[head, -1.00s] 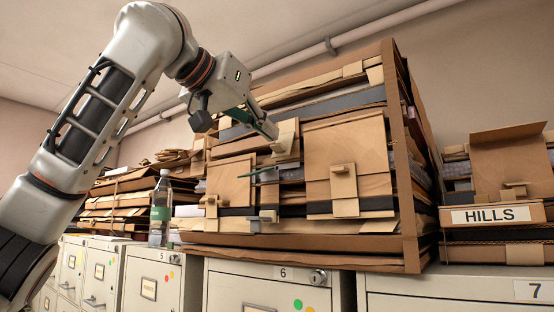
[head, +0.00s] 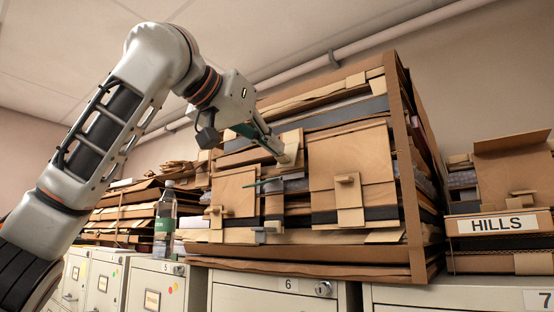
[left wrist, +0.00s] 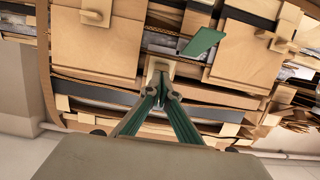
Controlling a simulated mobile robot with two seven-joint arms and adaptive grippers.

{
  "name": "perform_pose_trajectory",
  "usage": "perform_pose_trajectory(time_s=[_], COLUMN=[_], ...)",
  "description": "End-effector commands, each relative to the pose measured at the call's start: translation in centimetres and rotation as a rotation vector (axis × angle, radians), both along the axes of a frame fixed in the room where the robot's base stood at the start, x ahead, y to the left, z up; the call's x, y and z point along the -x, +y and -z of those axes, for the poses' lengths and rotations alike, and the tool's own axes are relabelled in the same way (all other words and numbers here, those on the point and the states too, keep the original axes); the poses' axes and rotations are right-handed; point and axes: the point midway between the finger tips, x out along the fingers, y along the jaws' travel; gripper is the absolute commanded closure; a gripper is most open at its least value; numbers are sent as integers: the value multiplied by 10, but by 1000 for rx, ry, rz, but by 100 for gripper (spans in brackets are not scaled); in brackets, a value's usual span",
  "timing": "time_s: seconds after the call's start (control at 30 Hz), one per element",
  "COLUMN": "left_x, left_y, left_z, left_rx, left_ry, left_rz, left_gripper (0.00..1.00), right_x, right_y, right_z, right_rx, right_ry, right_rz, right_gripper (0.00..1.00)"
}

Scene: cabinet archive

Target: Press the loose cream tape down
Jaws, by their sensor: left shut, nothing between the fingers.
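A short cream tape strip (head: 292,138) lies on the front of the big stack of brown folders and boxes. It also shows in the left wrist view (left wrist: 160,66), just beyond the fingertips. My left gripper (head: 284,158) is shut and empty, with its tips against or very close to the strip; I cannot tell whether they touch. In the left wrist view its green-sided fingers (left wrist: 161,97) meet at the tips and hide part of the strip. My right gripper is not in view.
A green tab (head: 262,182) sticks out just below the fingertips. Tan latches (head: 347,190) project from the box fronts. A water bottle (head: 165,222) stands left of the stack on the cabinets (head: 250,290). A box labelled HILLS (head: 497,224) stands right.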

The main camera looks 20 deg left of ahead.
Motion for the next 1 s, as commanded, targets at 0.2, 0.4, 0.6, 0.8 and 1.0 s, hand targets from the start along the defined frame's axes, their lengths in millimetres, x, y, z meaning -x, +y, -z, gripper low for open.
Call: perform_pose_trajectory(time_s=[0.2,0.4,0.6,0.8,1.0], left_x=[-12,-11,-9,-3,4], left_y=[-4,-4,-3,0,1], left_z=[26,23,15,-5,-24], left_rx=[-1,0,0,0,1], left_ry=[1,1,0,0,0], left_rz=[0,0,0,-2,0], left_gripper=[100,100,100,100,100], right_x=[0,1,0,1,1], right_y=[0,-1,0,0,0], right_z=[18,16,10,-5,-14], right_rx=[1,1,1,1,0], right_ry=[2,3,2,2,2], right_rz=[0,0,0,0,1], right_gripper=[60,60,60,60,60])
